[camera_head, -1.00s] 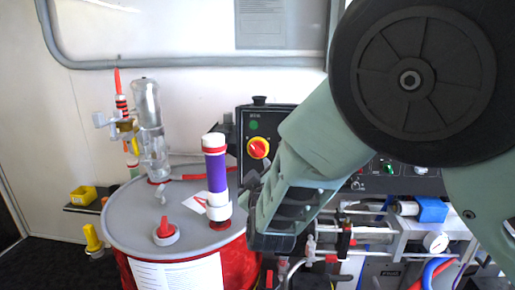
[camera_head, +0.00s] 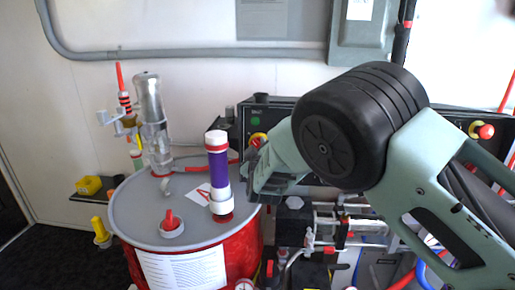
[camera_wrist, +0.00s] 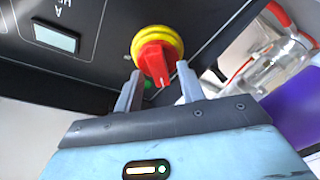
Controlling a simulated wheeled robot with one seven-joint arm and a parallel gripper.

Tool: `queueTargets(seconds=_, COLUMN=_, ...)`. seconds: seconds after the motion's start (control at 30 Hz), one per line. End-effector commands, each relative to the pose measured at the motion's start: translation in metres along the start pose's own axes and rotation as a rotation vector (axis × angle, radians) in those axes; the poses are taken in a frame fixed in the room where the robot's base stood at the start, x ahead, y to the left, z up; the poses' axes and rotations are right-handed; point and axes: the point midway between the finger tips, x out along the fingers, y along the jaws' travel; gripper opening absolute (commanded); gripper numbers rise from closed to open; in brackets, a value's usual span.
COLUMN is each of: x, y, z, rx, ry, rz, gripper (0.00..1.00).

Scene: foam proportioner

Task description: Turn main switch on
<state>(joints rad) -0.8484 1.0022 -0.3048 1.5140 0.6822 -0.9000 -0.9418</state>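The main switch is a red knob on a yellow ring, set on a black control panel. In the head view the switch (camera_head: 257,137) is partly hidden behind my arm and gripper. In the wrist view the red knob (camera_wrist: 154,62) is in plain sight, its handle pointing toward the lower edge of the picture. My gripper (camera_wrist: 159,73) is open, with one finger on each side of the knob's lower end and gaps between. I cannot tell how far the fingertips are from the panel. In the head view my gripper (camera_head: 254,160) is just in front of the switch.
A red drum (camera_head: 243,252) with a grey lid stands left of my gripper. A purple-and-white cylinder (camera_head: 218,172) rises from it close by and also shows in the wrist view (camera_wrist: 290,110). A clear bottle (camera_head: 152,120) stands further left. Pipes and valves (camera_head: 325,225) lie below the panel.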

Motion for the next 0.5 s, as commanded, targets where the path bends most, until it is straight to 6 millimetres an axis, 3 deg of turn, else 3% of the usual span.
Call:
queueTargets(seconds=0.07, x=-0.0002, y=0.0, z=0.0, rx=0.0, ry=0.0, rz=0.0, gripper=0.39)
queueTargets(seconds=0.2, x=-0.0004, y=0.0, z=-0.0002, rx=0.0, ry=0.0, rz=0.0, gripper=0.01)
queueTargets(seconds=0.5, x=-0.0005, y=-0.001, z=0.0005, rx=0.016, ry=0.001, rz=0.004, gripper=0.0)
